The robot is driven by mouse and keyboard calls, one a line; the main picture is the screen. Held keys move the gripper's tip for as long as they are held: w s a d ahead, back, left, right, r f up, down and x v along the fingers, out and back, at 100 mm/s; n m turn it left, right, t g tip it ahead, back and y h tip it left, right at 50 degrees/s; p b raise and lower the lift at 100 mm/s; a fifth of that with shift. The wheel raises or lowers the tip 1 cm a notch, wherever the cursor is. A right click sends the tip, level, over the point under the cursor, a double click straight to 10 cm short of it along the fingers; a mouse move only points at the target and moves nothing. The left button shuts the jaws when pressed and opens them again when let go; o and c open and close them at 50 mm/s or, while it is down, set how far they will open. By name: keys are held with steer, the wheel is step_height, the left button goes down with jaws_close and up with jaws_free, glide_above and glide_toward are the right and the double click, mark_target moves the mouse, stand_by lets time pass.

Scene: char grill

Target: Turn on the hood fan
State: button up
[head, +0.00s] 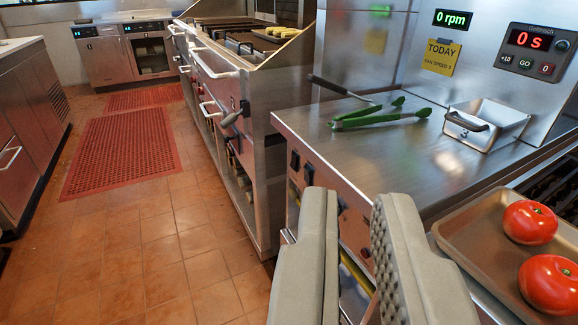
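A black display (453,19) on the steel back wall reads "0 rpm" in green. Below it, a yellow note (441,57) reads "TODAY" and "FAN SPEED", with a last character too small to be sure of. Two dark switches (295,160) sit on the front panel of the steel counter (390,150), with small round controls further along, partly behind my gripper. I cannot tell which control is for the fan. My gripper (350,200) is in the lower middle, its two grey fingers apart with nothing between them. It is in front of the counter's front panel, apart from the switches.
A red timer display (530,38) reads "0 s". Green tongs (380,115) and a steel pan (487,125) lie on the counter. A tray (470,225) with two tomatoes (529,222) is at right.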

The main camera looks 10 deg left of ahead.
mark_target(294, 161)
steer(key=w+a+f+n, duration=0.1)
steer(key=w, duration=0.3)
steer(key=w+a+f+n, duration=0.1)
steer(key=w+n, duration=0.1)
steer(key=w, duration=0.3)
steer(key=w+a+f+n, duration=0.1)
steer(key=w+f, duration=0.1)
steer(key=w, duration=0.3)
steer(key=shift+a+y, duration=0.4)
jaws_close()
steer(key=w+a+f+n+h, duration=0.1)
steer(key=w+a+f+n, duration=0.2)
steer(key=w+f, duration=0.5)
steer(key=w+a+f+n+h, duration=0.1)
steer(key=w+a+f+n, duration=0.3)
steer(key=w+f, duration=0.3)
steer(key=w+a+f+n+h, duration=0.1)
steer(key=w+a+f+n, duration=0.2)
steer(key=w+f, duration=0.5)
step_height(294, 161, down, 6)
steer(key=shift+w+a+n+g+h, duration=0.3)
steer(key=shift+w+a+n+h, duration=0.05)
steer(key=shift+a+n+h, duration=0.1)
steer(key=shift+w, duration=0.15)
